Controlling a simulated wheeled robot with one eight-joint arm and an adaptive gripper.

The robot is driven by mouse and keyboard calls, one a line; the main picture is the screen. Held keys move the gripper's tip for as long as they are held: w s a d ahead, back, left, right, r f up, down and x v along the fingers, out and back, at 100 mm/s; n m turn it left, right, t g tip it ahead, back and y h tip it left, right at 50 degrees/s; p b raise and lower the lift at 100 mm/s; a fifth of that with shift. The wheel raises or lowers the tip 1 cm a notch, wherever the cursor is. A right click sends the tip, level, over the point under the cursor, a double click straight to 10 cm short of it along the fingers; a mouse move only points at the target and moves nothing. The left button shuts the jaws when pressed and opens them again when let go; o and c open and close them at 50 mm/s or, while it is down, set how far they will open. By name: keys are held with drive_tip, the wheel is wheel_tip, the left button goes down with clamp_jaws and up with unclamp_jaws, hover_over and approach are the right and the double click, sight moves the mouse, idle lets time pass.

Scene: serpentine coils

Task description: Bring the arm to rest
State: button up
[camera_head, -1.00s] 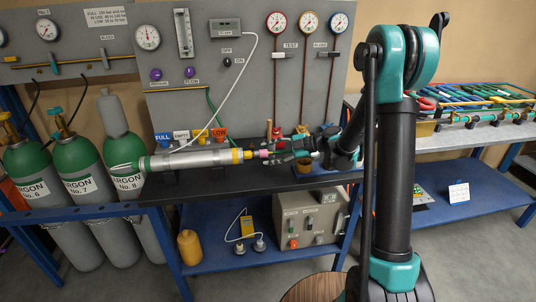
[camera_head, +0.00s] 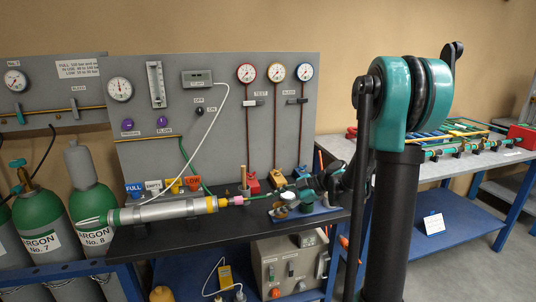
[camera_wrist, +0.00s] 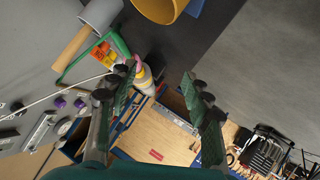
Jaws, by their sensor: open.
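My arm stands at the right of the head view, its teal elbow high and its black wrist bent down over the bench. My gripper (camera_head: 287,202) is over the right part of the black bench (camera_head: 160,243), partly hidden by its own wrist. In the wrist view, my gripper (camera_wrist: 158,98) shows two dark fingers spread wide, with nothing held between them. A silver cylinder (camera_head: 160,212) with yellow bands and a pink end piece lies on the bench, left of my gripper. I cannot tell the exact gap between them.
A grey gauge panel (camera_head: 215,130) stands behind the bench. Green argon bottles (camera_head: 90,212) stand at the left. A grey equipment box (camera_head: 290,268) is on the lower shelf. At the right, a second table (camera_head: 460,163) holds coloured tubes. Floor shows at the lower right.

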drive_tip(key=s+d+f+m+t+h, duration=0.1)
drive_tip(key=s+d+f+m+h, duration=0.3)
drive_tip(key=s+d+m, duration=0.4)
drive_tip(key=s+d+f+m+t+h, duration=0.1)
drive_tip(key=s+d+f+m+h, duration=0.4)
drive_tip(key=s+m, duration=0.8)
drive_tip(key=d+m+h, duration=0.1)
drive_tip(key=d+h, duration=0.1)
drive_tip(key=d, duration=0.1)
drive_tip(key=shift+s+d+f, duration=0.15)
drive_tip(key=shift+d+f, duration=0.05)
drive_tip(key=shift+d, duration=0.1)
idle(0.4)
